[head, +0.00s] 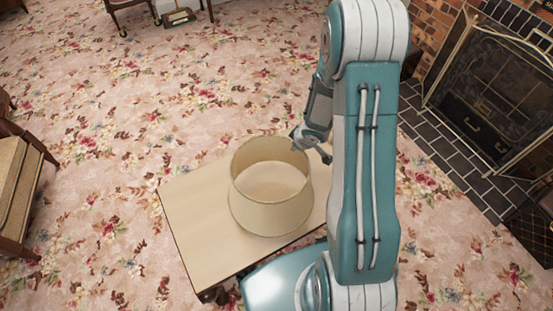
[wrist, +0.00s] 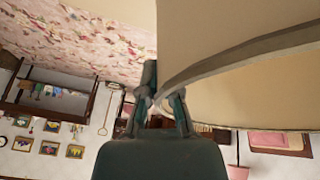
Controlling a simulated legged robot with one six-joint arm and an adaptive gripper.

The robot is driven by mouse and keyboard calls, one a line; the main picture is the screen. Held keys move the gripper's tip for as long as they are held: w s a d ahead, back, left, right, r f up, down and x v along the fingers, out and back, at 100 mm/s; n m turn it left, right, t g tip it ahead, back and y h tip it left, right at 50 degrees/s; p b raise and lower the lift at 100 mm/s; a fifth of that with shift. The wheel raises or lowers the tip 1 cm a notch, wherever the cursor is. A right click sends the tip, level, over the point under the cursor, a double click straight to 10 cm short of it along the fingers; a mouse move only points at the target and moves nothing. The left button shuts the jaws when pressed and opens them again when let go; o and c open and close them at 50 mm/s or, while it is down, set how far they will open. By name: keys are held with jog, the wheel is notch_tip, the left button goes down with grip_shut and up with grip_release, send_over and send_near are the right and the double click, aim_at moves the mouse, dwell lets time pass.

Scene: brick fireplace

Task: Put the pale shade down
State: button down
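The pale shade (head: 265,212) is a wide, open, cream ring with its opening facing up, over the right part of a small light table (head: 200,225) in the head view. My gripper (head: 312,146) is at its far right rim. In the wrist view my gripper (wrist: 162,108) has one finger on each side of the wall of the pale shade (wrist: 225,35), pinching the rim. I cannot tell whether the shade's underside touches the tabletop. Part of the table's right side is hidden by the shade and my arm.
A brick fireplace with a metal screen (head: 490,90) and a dark tiled hearth (head: 440,145) is on the right. A wooden chair (head: 22,185) stands at the left edge. The table's left part is bare. Floral carpet (head: 150,90) lies open beyond the table.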

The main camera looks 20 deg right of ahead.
jog(key=w+a+f, duration=0.3)
jog(key=a+f, duration=0.1)
jog(key=f, duration=0.5)
jog(key=shift+w+f, duration=0.2)
jog(key=shift+w, duration=0.2)
jog(key=c, duration=0.8)
grip_release()
